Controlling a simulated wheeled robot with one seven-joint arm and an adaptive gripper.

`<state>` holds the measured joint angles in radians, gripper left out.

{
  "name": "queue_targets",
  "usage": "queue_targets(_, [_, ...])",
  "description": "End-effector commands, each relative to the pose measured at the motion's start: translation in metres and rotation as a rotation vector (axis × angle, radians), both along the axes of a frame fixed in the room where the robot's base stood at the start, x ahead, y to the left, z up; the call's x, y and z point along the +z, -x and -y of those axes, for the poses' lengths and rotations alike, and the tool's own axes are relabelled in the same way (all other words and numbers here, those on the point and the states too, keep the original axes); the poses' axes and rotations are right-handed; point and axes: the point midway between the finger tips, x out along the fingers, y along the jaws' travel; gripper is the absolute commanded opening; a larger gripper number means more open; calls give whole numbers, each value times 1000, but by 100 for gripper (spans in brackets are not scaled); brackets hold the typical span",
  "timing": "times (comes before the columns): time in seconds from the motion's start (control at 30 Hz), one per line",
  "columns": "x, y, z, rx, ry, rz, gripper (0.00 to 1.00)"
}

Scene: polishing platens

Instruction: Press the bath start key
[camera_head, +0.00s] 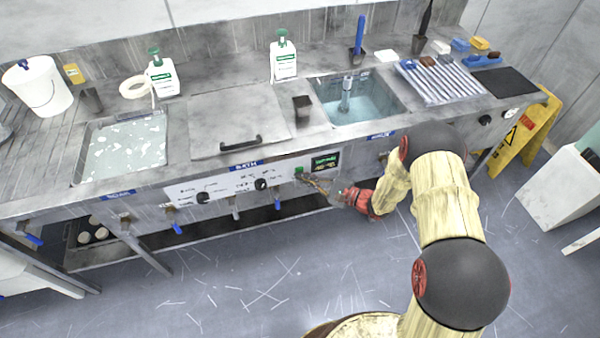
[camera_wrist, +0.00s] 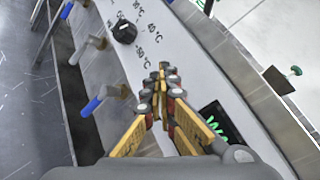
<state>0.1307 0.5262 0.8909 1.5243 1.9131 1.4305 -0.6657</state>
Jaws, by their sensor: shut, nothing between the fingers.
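The bath control panel (camera_head: 225,184) runs along the bench front under the blue BATH label (camera_head: 246,167). A small green key (camera_head: 299,170) sits at its right end, just left of a dark display with green text (camera_head: 325,162). My gripper (camera_head: 306,180) is shut and empty, its tips close to the panel just below and beside the green key; I cannot tell whether they touch. In the wrist view my gripper's fingertips (camera_wrist: 162,72) are together over the white panel (camera_wrist: 165,30), with the display (camera_wrist: 215,122) beside them. The green key is not clearly visible there, perhaps hidden by the fingers.
Black dials (camera_head: 261,184) and blue-handled valves (camera_head: 278,203) line the bench front; a dial (camera_wrist: 124,32) and valve (camera_wrist: 92,104) are near the fingers in the wrist view. A lidded bath (camera_head: 215,110) and a sink (camera_head: 375,105) are above. The floor (camera_head: 270,280) in front is open.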

Motion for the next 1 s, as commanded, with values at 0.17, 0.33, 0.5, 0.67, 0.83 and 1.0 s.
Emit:
queue_targets(0.17, [0,-2,-1,0,0,0,0])
queue_targets(0.33, [0,-2,-1,0,0,0,0])
queue_targets(0.5, [0,-2,0,-1,1,0,0])
queue_targets(0.67, [0,2,1,-1,1,0,0])
queue_targets(0.83, [0,11,3,-1,0,-1,0])
queue_targets(1.0, [0,16,5,-1,1,0,0])
